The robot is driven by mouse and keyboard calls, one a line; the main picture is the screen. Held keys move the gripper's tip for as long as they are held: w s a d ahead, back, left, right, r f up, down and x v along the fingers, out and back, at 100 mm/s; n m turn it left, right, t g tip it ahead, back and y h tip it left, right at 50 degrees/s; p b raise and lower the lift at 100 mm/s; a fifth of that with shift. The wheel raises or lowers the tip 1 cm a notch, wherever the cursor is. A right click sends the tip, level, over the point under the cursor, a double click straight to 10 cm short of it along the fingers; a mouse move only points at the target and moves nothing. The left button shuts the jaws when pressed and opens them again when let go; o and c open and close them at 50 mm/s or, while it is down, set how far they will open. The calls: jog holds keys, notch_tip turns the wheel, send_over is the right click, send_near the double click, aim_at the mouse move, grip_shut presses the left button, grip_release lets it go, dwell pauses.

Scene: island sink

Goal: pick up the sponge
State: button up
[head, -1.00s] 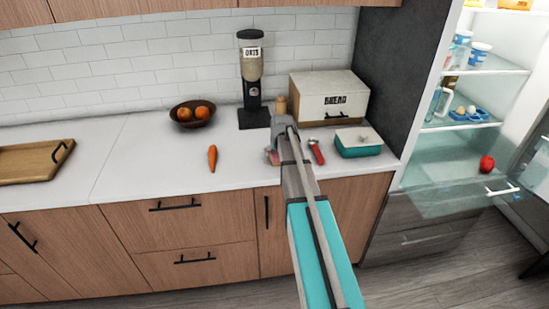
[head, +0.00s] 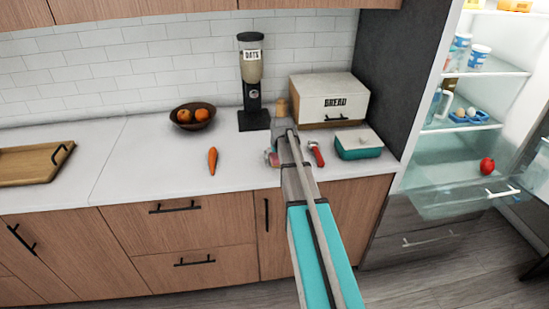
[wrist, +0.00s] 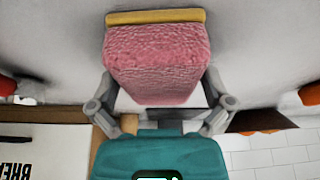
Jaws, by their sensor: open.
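The sponge (wrist: 155,55) is a pink block with a yellow strip along one side, large in the upper middle of the wrist view. My gripper (wrist: 158,92) is open, with one finger on each side of the sponge's near part. I cannot tell whether the fingers touch it. In the head view my gripper (head: 283,156) is low over the counter, in front of the bread box. A small pinkish patch of the sponge (head: 270,157) shows at its left, and my arm hides the rest.
A red-handled tool (head: 317,153) and a teal box (head: 358,146) lie close on the right. A carrot (head: 212,160) lies to the left. Behind stand a dispenser (head: 252,85), a bread box (head: 327,98) and a fruit bowl (head: 192,116). The left counter is mostly clear.

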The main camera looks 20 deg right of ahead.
jog(key=shift+f, duration=0.1)
dwell(0.4)
jog(key=c, duration=0.7)
notch_tip(320, 180, up, 3)
jog(key=p, duration=0.2)
jog(key=shift+f+p, duration=0.15)
jog(key=shift+p, duration=0.15)
jog(key=s+r+p, duration=0.1)
jog(key=r+p, duration=0.1)
jog(key=s+d+r+p, duration=0.1)
jog(key=s+r+p, duration=0.2)
jog(key=r+p, duration=0.2)
jog(key=shift+s+d, duration=0.2)
jog(key=shift+s, duration=0.1)
jog(key=s+d+r+p, duration=0.1)
jog(key=s, duration=0.2)
jog(key=s+d+r+p, duration=0.1)
jog(key=s, duration=0.2)
jog(key=s+d+r+p, duration=0.1)
jog(key=s, duration=0.1)
jog(key=shift+s+r+p, duration=0.35)
jog(key=shift+s+r, duration=0.05)
